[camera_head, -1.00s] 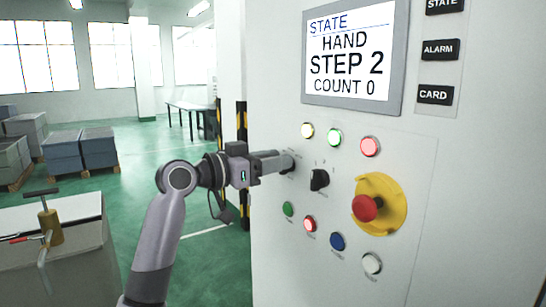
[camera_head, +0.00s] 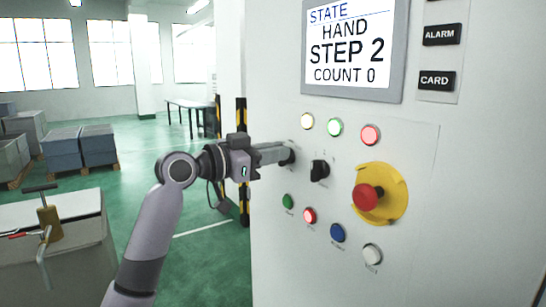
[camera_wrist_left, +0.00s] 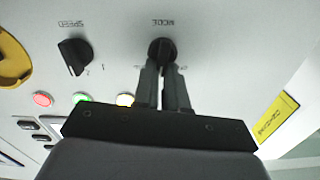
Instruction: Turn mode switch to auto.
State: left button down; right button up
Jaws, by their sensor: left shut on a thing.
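The mode switch (camera_wrist_left: 162,47) is a black knob under the label MODE, which appears upside down in the left wrist view. My left gripper (camera_wrist_left: 164,68) is shut on this knob, its two fingers on either side of it. In the head view, my left gripper (camera_head: 286,155) reaches the panel from the left and largely hides the switch. The screen (camera_head: 346,48) reads STATE, HAND, STEP 2, COUNT 0. The knob's exact pointing direction is hard to tell between the fingers. My right gripper is not in view.
A black speed knob (camera_head: 319,170) sits just right of the mode switch. A red emergency button (camera_head: 367,196) on a yellow plate (camera_head: 393,205) is further right. Lit lamps are above and coloured buttons below. A striped post (camera_head: 242,190) stands behind my arm.

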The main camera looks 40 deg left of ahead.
pick_arm(q)
jog(key=shift+s+d+f+m+b, duration=0.1)
jog(key=shift+m+b, duration=0.25)
jog(key=shift+m, duration=0.8)
jog(key=shift+s+d+f+m+b, duration=0.15)
jog(key=shift+m+b, duration=0.25)
jog(key=shift+m, duration=0.8)
jog(key=shift+w+d+m+b, duration=0.1)
jog(key=shift+m+b, duration=0.25)
jog(key=shift+m, duration=0.8)
jog(key=c, duration=1.2)
grip_release()
